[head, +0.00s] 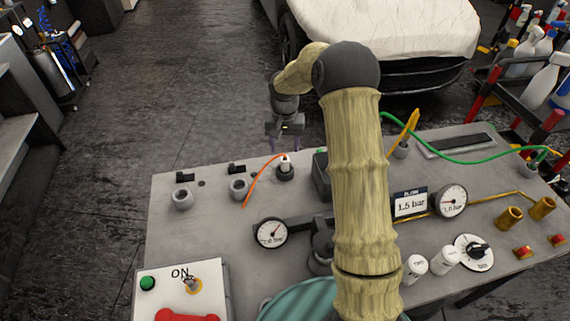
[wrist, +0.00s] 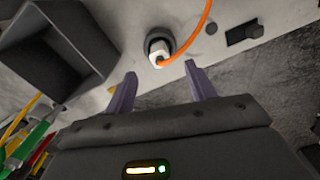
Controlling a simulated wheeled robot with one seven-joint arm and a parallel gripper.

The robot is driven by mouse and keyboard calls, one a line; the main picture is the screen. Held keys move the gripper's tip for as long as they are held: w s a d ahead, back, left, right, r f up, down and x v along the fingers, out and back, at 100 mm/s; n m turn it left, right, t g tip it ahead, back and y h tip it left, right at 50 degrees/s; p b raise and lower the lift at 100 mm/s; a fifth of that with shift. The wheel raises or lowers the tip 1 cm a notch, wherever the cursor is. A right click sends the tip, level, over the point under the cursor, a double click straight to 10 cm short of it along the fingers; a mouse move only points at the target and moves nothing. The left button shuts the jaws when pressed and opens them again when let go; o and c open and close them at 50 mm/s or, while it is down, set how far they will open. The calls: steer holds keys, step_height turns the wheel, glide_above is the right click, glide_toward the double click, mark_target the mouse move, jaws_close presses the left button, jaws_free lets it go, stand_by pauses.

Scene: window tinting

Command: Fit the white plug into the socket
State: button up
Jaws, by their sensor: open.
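The white plug (head: 285,162), with an orange cable, stands upright in a dark round socket (head: 286,174) near the back edge of the grey bench panel. In the wrist view the white plug (wrist: 158,54) sits inside the socket's dark ring (wrist: 152,40); how deep it sits I cannot tell. My gripper (head: 285,142) is above and behind the plug in the head view. In the wrist view my gripper (wrist: 161,69) is open and empty, its two purple fingers apart, with the plug just beyond and between the tips. I see no contact.
Two grey round fittings (head: 238,188) (head: 182,198) stand left of the plug. The orange cable (head: 262,178) curves down to the left. A dark box (head: 322,178) stands close on the right. A pressure gauge (head: 271,233) lies nearer. A covered car (head: 385,30) is beyond the bench.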

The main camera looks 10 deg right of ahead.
mark_target(285, 157)
steer(key=shift+f, duration=1.55)
steer(key=shift+p, duration=0.3)
steer(key=shift+w+d+f+p, duration=0.15)
steer(key=shift+f+p, duration=0.95)
steer(key=shift+f, duration=1.5)
steer(key=c, duration=1.1)
steer(key=shift+o, duration=0.2)
steer(key=shift+r, duration=0.1)
step_height(285, 157, up, 10)
steer(key=b, duration=0.2)
steer(key=shift+b, duration=0.35)
